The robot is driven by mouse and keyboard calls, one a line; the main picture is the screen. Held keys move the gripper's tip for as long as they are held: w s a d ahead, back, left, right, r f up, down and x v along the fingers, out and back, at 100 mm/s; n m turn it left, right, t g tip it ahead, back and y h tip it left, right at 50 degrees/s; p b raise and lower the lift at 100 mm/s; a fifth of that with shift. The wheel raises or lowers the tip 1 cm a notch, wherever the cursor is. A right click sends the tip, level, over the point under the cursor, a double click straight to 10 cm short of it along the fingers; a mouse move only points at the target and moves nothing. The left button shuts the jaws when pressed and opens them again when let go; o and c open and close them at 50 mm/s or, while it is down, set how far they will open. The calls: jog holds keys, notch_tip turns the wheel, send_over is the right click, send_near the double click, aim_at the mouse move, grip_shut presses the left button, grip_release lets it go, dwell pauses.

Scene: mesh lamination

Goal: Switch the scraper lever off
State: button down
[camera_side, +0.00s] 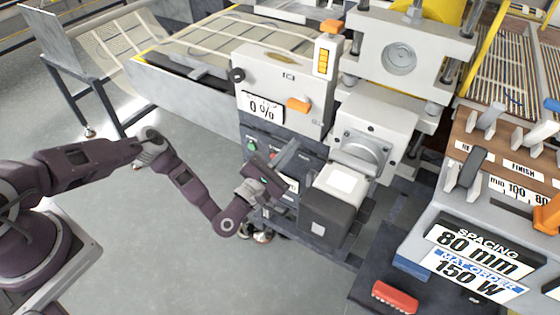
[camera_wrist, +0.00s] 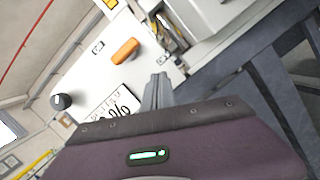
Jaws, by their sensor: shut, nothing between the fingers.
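An orange lever handle (camera_side: 298,105) sits on the white machine panel (camera_side: 285,72), right of and level with the "0 %" display (camera_side: 262,106). It also shows in the wrist view (camera_wrist: 125,50), above the fingers and to their left. No readable label tells me whether it is the scraper lever. My gripper (camera_side: 288,152) is shut and empty, just below the white panel in the side view. In the wrist view its fingertips (camera_wrist: 161,80) overlap the panel's lower edge, apart from the orange handle.
A black knob (camera_side: 237,75) sticks out at the panel's left. A green button (camera_side: 251,145) is on the dark lower panel. A grey and black motor housing (camera_side: 335,200) stands close right of my gripper. A sign stand (camera_side: 480,250) and red block (camera_side: 394,297) are farther right. The floor at left is clear.

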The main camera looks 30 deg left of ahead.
jog(key=v, duration=0.5)
jog(key=shift+s+d+f, duration=0.2)
jog(key=shift+s+d, duration=0.05)
jog(key=shift+s, duration=0.1)
